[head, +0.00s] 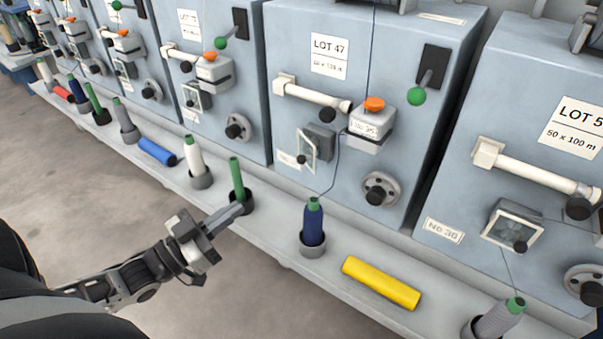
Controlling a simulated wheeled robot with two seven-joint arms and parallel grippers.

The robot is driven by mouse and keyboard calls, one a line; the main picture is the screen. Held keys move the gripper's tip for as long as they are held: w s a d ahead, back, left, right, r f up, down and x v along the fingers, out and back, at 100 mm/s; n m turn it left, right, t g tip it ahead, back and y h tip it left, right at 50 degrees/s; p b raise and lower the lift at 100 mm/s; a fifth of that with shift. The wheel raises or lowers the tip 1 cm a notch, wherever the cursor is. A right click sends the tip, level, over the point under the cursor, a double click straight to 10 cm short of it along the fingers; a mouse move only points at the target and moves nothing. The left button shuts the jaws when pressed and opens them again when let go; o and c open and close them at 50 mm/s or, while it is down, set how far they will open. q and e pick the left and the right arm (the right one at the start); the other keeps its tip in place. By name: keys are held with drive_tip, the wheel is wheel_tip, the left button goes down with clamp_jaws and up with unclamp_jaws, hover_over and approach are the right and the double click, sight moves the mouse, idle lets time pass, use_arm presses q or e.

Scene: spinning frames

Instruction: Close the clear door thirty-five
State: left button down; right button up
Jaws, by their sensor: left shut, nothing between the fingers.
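The clear door (307,150) is a small framed pane with a dark knob on the blue-grey unit marked LOT 47 (330,57). It stands swung out from its grey housing (321,137), so it looks open. My left gripper (231,213) is shut and empty. Its fingertips are low and to the left of the door, close to a green bobbin (237,180) on the ledge; I cannot tell if they touch. My right gripper is not in view.
A ledge (275,228) runs along the units. It carries a blue bobbin (313,223) in a cup below the door, a lying yellow tube (381,283) and a white bobbin (194,157). A thread rises from the blue bobbin beside the door. The right unit's door (514,229) looks shut.

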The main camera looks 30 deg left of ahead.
sight(298, 162)
use_arm(q)
drive_tip(key=b+x, duration=0.2)
drive_tip(key=x, duration=1.2)
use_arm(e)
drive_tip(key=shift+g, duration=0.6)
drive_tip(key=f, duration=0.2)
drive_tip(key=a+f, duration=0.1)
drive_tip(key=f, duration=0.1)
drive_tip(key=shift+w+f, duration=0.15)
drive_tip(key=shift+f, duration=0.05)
